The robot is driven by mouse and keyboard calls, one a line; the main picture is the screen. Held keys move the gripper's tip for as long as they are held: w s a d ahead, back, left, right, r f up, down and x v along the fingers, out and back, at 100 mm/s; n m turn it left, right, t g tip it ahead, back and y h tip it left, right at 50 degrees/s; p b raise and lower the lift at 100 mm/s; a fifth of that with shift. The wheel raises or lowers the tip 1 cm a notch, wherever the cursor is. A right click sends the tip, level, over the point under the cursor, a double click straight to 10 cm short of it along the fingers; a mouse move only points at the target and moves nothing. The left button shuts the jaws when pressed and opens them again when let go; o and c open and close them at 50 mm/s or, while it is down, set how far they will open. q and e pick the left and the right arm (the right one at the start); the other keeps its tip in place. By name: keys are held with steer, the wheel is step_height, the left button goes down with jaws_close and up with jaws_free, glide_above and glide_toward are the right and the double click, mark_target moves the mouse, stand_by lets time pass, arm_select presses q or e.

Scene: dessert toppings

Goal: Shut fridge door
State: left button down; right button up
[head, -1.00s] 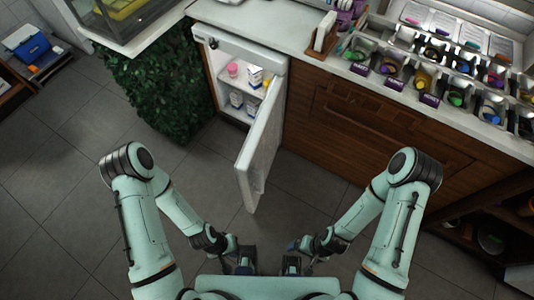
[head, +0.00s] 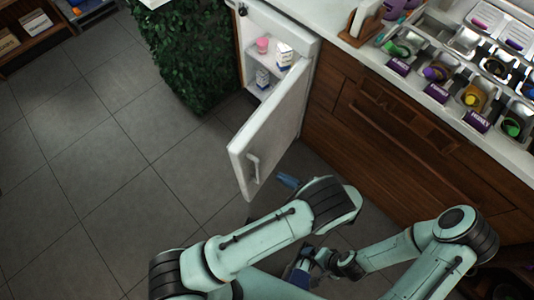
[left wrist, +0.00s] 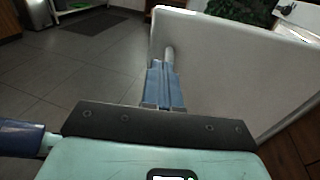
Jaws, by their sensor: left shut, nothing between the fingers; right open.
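The white fridge door (head: 280,115) stands wide open, hinged on its right side by the counter, with a vertical handle (head: 253,167) near its free edge. My left gripper (head: 288,180) is shut and empty, low on the outer side of the door, partly hidden by my left arm. In the left wrist view, its blue fingers (left wrist: 162,72) are together in front of the door's outer face (left wrist: 235,75), overlapping the handle (left wrist: 170,54); I cannot tell if they touch. My right gripper (head: 303,270) is open near the bottom, apart from the door.
The fridge interior (head: 262,65) holds a pink cup (head: 262,45) and several small cartons. Wooden cabinet fronts (head: 390,135) are to the right under the white counter. A leafy green planter (head: 185,55) stands left of the fridge. The tiled floor at left is clear.

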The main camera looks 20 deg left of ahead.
arm_select(q)
steer(key=d+r, duration=0.1)
glide_toward(244, 150)
steer(key=shift+t+y, duration=0.4)
steer(key=a, duration=0.4)
steer(key=w+a+f, duration=0.1)
steer(key=a, duration=0.1)
steer(key=shift+a+f+p, duration=0.1)
steer(key=shift+a+p, duration=0.2)
steer(key=shift+a, duration=0.1)
steer(key=shift+a, duration=0.1)
